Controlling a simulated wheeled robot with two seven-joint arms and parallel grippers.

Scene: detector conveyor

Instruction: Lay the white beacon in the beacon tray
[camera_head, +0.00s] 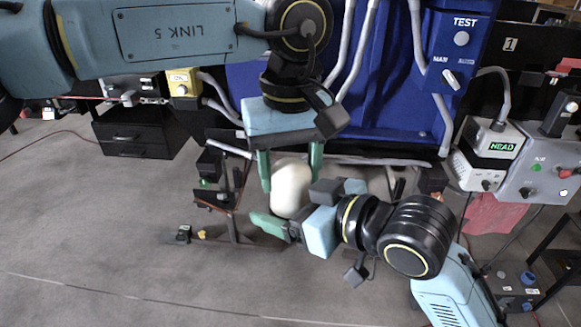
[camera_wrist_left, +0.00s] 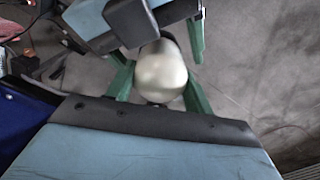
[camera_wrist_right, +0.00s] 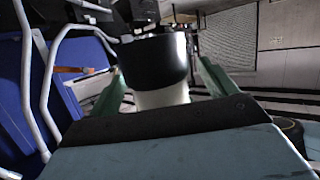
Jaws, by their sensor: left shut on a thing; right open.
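The white beacon (camera_head: 291,184) hangs between the green fingers of my left gripper (camera_head: 290,178), which is shut on it from above. In the left wrist view the beacon's rounded pale end (camera_wrist_left: 160,76) sits between both fingers. My right gripper (camera_head: 283,214) is open just below and right of the beacon, with one green finger in front of it. In the right wrist view a white body with a wide black band (camera_wrist_right: 158,75), apparently the beacon, stands between the open fingers. Contact on that side cannot be told. I cannot pick out the beacon tray with certainty.
A blue panel with a TEST switch box (camera_head: 460,40) stands behind. A grey HEAD control box (camera_head: 492,150) is at the right. A low stand (camera_head: 232,215) is left of the grippers, and a black drawer unit (camera_head: 130,135) farther left. The front floor is mostly clear.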

